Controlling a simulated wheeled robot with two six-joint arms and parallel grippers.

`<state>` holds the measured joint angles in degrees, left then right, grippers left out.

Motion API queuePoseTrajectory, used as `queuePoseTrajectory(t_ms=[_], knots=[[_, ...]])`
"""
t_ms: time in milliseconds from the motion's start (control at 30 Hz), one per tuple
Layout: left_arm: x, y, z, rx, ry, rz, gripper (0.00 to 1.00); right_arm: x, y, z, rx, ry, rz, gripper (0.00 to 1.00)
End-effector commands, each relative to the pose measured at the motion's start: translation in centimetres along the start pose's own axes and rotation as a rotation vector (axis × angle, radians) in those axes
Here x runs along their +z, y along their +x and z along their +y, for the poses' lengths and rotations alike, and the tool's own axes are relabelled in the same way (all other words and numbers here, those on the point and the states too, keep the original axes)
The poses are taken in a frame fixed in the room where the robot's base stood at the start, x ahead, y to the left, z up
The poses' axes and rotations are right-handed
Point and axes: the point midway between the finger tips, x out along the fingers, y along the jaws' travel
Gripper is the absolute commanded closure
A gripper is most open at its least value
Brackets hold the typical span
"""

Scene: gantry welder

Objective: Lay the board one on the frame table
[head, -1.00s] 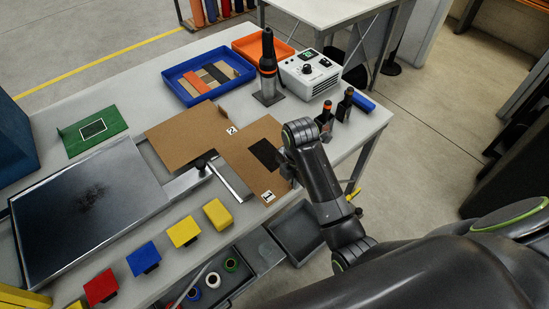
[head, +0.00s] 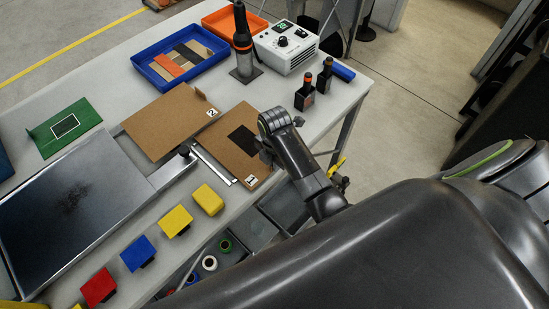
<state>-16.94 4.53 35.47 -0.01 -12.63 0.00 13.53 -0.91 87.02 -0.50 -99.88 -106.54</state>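Board one (head: 222,152) is a brown board with a dark patch and a "1" label, lying on the white table. My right gripper (head: 264,153) is at its right edge, partly hidden by its own wrist. I cannot tell whether the fingers are apart or touching the board. Which surface is the frame table is not clear. A dark plate with a silver rim (head: 68,215) lies at the left, with a metal arm and black knob at its right. My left gripper is not in view.
Board two (head: 160,125) lies behind and left of board one. Yellow, blue and red blocks line the front edge, with a yellow block (head: 208,200) nearest board one. A blue tray (head: 150,80), a tall dark tool (head: 242,45) and a white control box (head: 287,48) stand behind.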

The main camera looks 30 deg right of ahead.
Motion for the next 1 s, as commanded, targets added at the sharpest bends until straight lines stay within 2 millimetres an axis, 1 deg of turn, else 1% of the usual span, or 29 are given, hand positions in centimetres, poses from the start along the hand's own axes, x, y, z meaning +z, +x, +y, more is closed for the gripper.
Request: queuePoseTrajectory(t_ms=[33, 133, 500, 867, 900, 1000], knots=[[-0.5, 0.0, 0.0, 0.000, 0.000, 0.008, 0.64, 0.0, 0.1, 0.0, -0.001, 0.000, 0.000, 1.00], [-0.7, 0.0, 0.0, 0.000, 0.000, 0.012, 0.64, 0.0, 0.3, 0.0, 0.000, 0.000, 0.000, 1.00], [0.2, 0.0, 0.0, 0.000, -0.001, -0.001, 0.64, 0.0, 0.3, 0.0, 0.000, 0.000, 0.000, 1.00], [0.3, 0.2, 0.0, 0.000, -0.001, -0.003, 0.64, 0.0, 1.0, 0.0, 0.001, 0.000, 0.000, 1.00], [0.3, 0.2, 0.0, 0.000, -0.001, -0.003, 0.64, 0.0, 1.0, 0.0, 0.001, 0.000, 0.000, 0.93], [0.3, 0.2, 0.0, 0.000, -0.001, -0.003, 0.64, 0.0, 0.9, 0.0, 0.001, 0.000, 0.000, 0.80]])
